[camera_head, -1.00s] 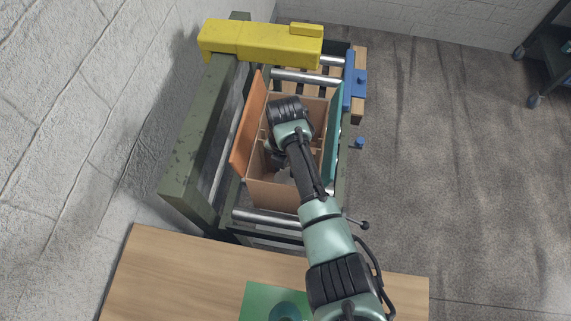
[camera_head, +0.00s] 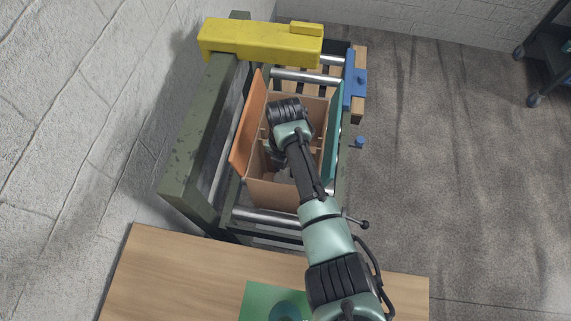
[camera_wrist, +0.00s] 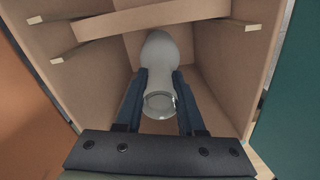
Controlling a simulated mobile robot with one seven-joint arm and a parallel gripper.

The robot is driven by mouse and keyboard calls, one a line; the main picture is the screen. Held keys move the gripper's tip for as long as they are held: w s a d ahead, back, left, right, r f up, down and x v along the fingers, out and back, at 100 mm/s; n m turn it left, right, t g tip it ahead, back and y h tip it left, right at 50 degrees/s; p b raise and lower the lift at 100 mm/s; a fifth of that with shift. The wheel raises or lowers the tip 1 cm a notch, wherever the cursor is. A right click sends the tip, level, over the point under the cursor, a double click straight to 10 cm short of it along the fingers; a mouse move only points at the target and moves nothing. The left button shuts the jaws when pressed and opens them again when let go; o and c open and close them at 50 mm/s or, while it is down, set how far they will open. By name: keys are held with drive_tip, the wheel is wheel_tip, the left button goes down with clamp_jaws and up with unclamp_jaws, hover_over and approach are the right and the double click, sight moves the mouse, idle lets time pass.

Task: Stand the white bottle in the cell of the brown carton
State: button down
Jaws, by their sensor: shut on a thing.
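The white bottle (camera_wrist: 160,48), pale grey in the wrist view, lies between the two dark fingers of my gripper (camera_wrist: 154,88), which is shut on it. Its round open mouth (camera_wrist: 158,104) faces the wrist camera, and its wide body points away, down into a cell of the brown carton (camera_wrist: 232,55). The bottle's base and any contact with the cell floor cannot be made out. In the head view my arm reaches over the open carton (camera_head: 270,196) and hides most of the gripper. A small pale patch (camera_head: 281,178) shows inside the near part of the carton.
Cardboard dividers (camera_wrist: 140,18) cross the carton near the bottle. An orange flap (camera_head: 249,120) and a green flap (camera_head: 334,130) stand at its sides. The carton sits on a roller conveyor (camera_head: 268,218) with a yellow beam (camera_head: 262,42) behind. A wooden table (camera_head: 170,275) is in front.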

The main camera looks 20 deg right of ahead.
idle(0.8)
drive_tip(key=shift+c, duration=2.2)
unclamp_jaws()
drive_tip(key=shift+r, duration=0.1)
wheel_tip(320, 180, up, 28)
drive_tip(key=p, duration=2.1)
drive_tip(key=shift+f, duration=0.2)
idle(0.4)
idle(0.6)
